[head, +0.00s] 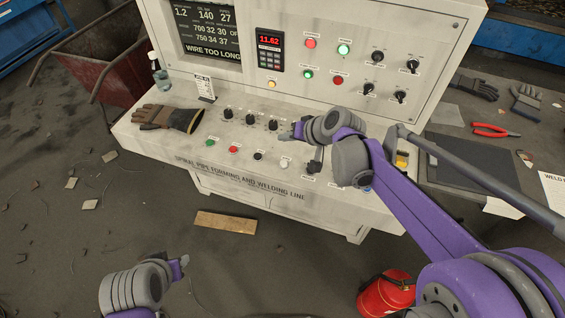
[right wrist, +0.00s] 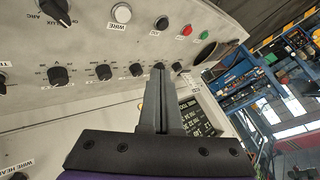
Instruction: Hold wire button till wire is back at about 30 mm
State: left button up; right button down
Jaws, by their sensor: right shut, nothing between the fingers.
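The white button labelled WIRE (right wrist: 122,13) is on the sloping desk of the console; in the head view it is the white button (head: 284,162) at the right end of the button row. My right gripper (head: 290,134) is over the desk near the knob row. In the right wrist view its fingers (right wrist: 159,72) are together and empty, apart from the button in the picture. Whether they touch the desk is unclear. The screen (head: 212,30) reads WIRE TOO LONG. My left gripper (head: 181,268) is low over the floor, away from the console; its finger gap is unclear.
Green (head: 206,144), red (head: 233,149) and black (head: 257,155) buttons share the white button's row. Several black knobs (head: 250,117) stand behind them. A work glove (head: 167,117) lies on the desk's left part. A red extinguisher (head: 386,294) stands on the floor.

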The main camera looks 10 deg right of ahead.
pick_arm(q)
jog(key=shift+f, duration=0.1)
pick_arm(e)
jog(key=shift+f, duration=0.1)
jog(key=b, duration=0.5)
send_over(286, 165)
notch_tip(286, 165, down, 8)
jog(key=shift+s+a+r, duration=0.1)
jog(key=shift+r, duration=0.1)
pick_arm(q)
notch_tip(286, 165, down, 7)
jog(key=s, duration=0.2)
jog(key=shift+b, duration=0.3)
pick_arm(e)
jog(key=shift+f, duration=0.5)
jog(key=shift+f, duration=0.15)
pick_arm(q)
jog(key=shift+s+f, duration=0.1)
jog(key=shift+f, duration=0.1)
pick_arm(e)
jog(key=shift+f, duration=0.25)
